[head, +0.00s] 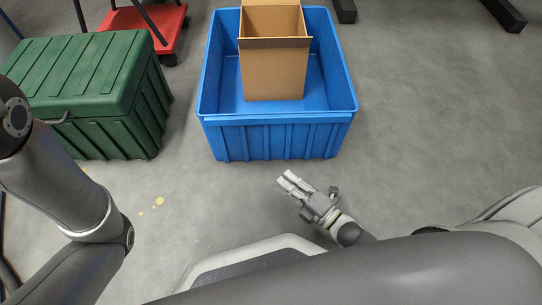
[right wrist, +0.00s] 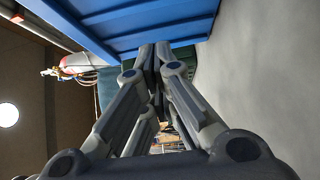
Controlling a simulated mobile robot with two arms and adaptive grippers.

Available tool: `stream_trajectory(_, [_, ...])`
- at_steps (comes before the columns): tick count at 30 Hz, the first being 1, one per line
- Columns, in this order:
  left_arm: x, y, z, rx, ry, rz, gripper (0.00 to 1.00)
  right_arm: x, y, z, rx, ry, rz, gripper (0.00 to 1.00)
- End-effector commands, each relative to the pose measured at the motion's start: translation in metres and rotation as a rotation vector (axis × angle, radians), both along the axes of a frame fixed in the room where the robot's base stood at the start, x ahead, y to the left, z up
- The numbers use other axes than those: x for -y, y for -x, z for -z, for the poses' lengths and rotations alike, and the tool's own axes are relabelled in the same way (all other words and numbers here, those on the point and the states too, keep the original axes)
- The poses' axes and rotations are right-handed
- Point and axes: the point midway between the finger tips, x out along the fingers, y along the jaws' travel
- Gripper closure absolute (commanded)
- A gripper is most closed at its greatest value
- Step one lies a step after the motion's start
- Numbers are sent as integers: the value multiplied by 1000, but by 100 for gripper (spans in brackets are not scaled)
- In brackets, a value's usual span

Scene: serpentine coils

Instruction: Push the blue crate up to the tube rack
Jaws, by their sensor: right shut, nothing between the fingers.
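The blue crate (head: 278,137) stands on the grey floor ahead of me, with an open cardboard box (head: 273,75) inside it. The crate's blue wall (right wrist: 150,30) fills the top of the right wrist view. My right gripper (head: 287,180) is shut and empty, just in front of the crate's near wall, apart from it in the head view. In the right wrist view its fingertips (right wrist: 154,50) meet close below the crate wall; I cannot tell whether they touch it. My left arm comes in at the left, but its gripper is out of view. I cannot make out the tube rack.
A green chest (head: 100,95) stands left of the crate with a narrow gap. A red cart (head: 165,25) is behind the chest. Dark metal feet (head: 345,10) show at the top edge. The floor right of the crate (head: 440,110) is clear. Small yellow spots mark the floor.

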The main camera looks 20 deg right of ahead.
Motion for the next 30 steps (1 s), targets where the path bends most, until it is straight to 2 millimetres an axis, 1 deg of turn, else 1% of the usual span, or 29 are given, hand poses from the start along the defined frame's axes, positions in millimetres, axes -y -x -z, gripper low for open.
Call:
stream_trajectory(1, [0, 0, 12, -1, 0, 0, 60, -5, -11, 4, 6, -2, 0, 100])
stream_trajectory(10, [0, -1, 49, -2, 0, 0, 60, -36, -67, 5, 4, -1, -1, 100])
stream_trajectory(12, [0, -1, 56, -2, 0, 0, 60, -29, -76, 5, 4, 1, 0, 100])
stream_trajectory(15, [0, -1, 63, -2, 0, 0, 60, -26, -87, 4, 3, 2, 0, 100])
stream_trajectory(21, [0, -1, 70, -2, 0, 0, 60, -22, -99, 2, 0, -1, 0, 100])
stream_trajectory(30, [0, -1, 70, -2, 0, 0, 60, -22, -101, 0, -2, -1, 1, 100])
